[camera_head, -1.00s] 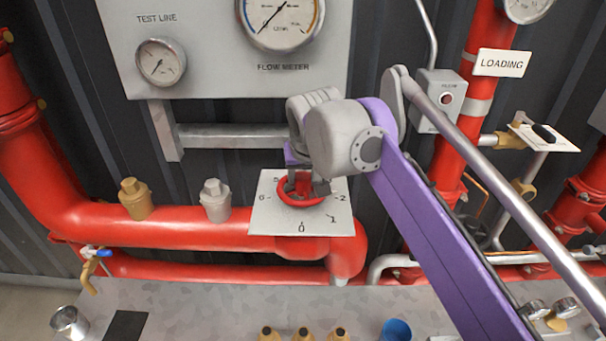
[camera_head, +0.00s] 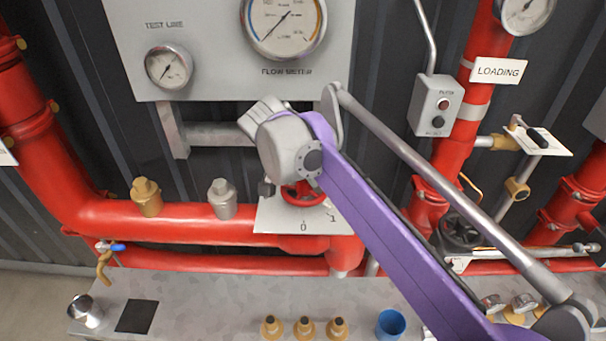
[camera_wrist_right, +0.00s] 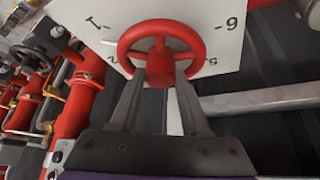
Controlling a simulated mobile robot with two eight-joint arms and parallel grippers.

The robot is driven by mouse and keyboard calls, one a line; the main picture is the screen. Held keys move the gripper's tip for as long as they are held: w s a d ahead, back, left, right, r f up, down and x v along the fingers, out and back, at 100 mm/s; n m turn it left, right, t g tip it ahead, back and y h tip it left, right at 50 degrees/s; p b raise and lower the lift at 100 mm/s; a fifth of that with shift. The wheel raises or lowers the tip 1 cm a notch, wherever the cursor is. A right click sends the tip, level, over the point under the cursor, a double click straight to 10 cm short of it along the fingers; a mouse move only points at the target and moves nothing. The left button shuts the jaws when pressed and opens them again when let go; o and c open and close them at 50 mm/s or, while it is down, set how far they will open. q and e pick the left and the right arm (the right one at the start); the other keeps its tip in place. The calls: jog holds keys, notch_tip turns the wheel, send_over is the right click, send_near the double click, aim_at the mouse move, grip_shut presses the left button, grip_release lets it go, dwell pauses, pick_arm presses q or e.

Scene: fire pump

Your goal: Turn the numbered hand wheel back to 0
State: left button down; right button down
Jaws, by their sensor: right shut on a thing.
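The red hand wheel (camera_head: 303,193) sits in front of a white numbered plate (camera_head: 272,220), partly hidden behind my right wrist. Below it the plate shows 0 at the bottom and 1 to the right. In the right wrist view the wheel (camera_wrist_right: 160,58) shows nearly whole, with the plate (camera_wrist_right: 215,18) behind it. My left gripper is not in view.
Red pipes (camera_head: 180,222) run behind and below the plate. A grey counter (camera_head: 210,300) in front holds brass nozzles (camera_head: 304,327) and a blue cup (camera_head: 390,324). A gauge panel (camera_head: 215,60) hangs above. A pump switch box (camera_head: 437,104) is at the right.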

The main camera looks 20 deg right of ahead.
jog(key=shift+r+m+p, duration=0.15)
jog(key=shift+m+p, duration=0.35)
jog(key=m+p, duration=0.1)
jog(key=m+g+h, duration=0.1)
jog(key=m+g+p, duration=0.1)
jog(key=m, duration=0.1)
jog(key=shift+w+a+p, duration=0.1)
jog(key=shift+w+p, duration=0.15)
jog(key=shift+p, duration=0.1)
jog(key=shift+m+g+h+p, duration=0.4)
jog(key=shift+m+g+p, duration=0.15)
jog(key=shift+m, duration=0.45)
jog(key=shift+m+g, duration=0.25)
jog(key=shift+m, duration=0.15)
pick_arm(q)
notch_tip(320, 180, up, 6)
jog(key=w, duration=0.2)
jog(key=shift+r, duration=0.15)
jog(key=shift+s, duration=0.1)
